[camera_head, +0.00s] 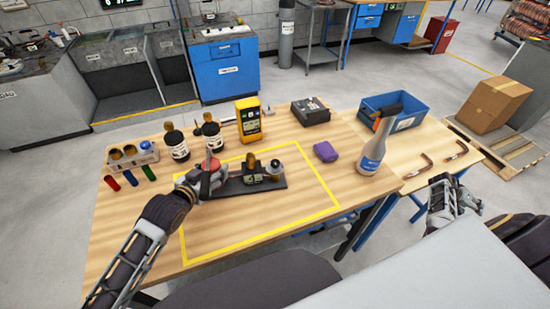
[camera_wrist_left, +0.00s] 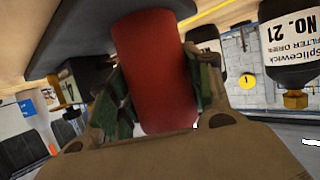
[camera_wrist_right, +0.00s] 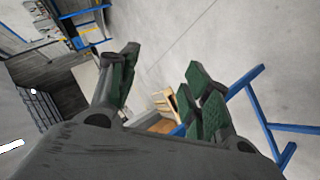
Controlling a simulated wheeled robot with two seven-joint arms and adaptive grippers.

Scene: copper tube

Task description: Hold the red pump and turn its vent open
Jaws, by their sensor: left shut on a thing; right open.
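The red pump (camera_head: 208,168) stands at the left end of a dark base plate (camera_head: 270,186), inside the yellow outline on the wooden table. In the left wrist view its red cylinder (camera_wrist_left: 155,70) fills the space between the finger pads. My left gripper (camera_head: 197,180) is shut on it from the left. The pump's vent cannot be made out; the gripper and the pump body hide part of it. My right gripper (camera_wrist_right: 160,95) is open and empty, off the table's right side; in the head view it shows at the right (camera_head: 453,192).
Copper tube pieces (camera_head: 452,152) lie on the right. The front of the outline is clear.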

